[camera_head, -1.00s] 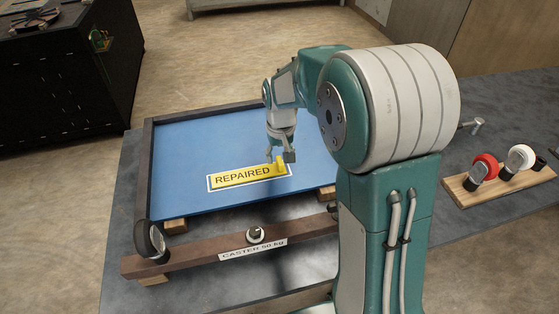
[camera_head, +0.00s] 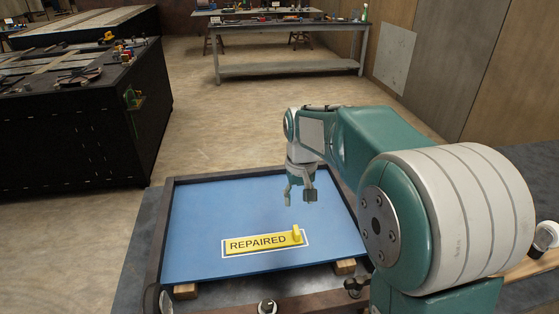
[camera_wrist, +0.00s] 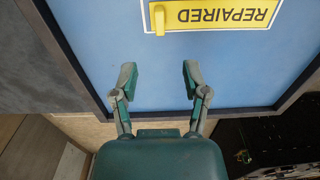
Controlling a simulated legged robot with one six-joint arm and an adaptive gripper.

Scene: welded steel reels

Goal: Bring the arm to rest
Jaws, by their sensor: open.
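My gripper (camera_head: 300,194) hangs open and empty above the far right part of the blue panel (camera_head: 200,220) in the head view. In the wrist view, the two fingers of my gripper (camera_wrist: 158,82) are spread apart with nothing between them. A yellow tag marked REPAIRED (camera_head: 258,244) lies on the panel inside a white outline, with a raised yellow handle (camera_head: 297,234) at its right end. The tag also shows upside down in the wrist view (camera_wrist: 225,14), apart from the fingers.
The panel has a dark raised rim (camera_head: 162,235) and rests on wooden blocks (camera_head: 186,291) on a grey table. A black cabinet (camera_head: 75,130) stands at the left. A workbench (camera_head: 290,68) stands at the back. Open floor (camera_head: 235,120) lies between them.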

